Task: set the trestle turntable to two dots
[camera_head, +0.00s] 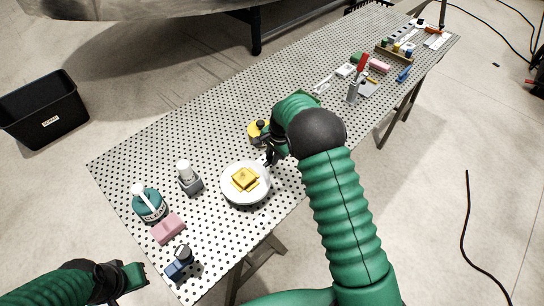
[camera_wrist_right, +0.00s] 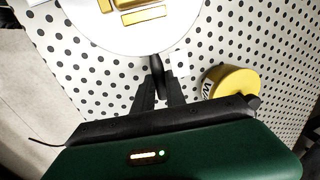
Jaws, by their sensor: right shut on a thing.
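The turntable is a round white disc (camera_head: 232,193) on the perforated trestle top, with yellow blocks (camera_head: 245,179) on it. The disc also shows at the top of the right wrist view (camera_wrist_right: 95,40), cut off by the frame. My right gripper (camera_head: 269,158) is at the disc's far right edge. In the right wrist view its dark fingers (camera_wrist_right: 158,92) are shut on a short black handle (camera_wrist_right: 157,66) at the disc's rim. I cannot make out any dot marks of the setting. My left gripper (camera_head: 133,278) hangs off the table's near left corner; its jaws are unclear.
A yellow round container (camera_head: 254,137) stands close beside my right gripper. Bottles (camera_head: 187,180), a teal tub (camera_head: 149,205), a pink block (camera_head: 168,229) and a blue item (camera_head: 178,263) stand left. Tools and blocks crowd the far end. A black bin (camera_head: 45,112) is on the floor.

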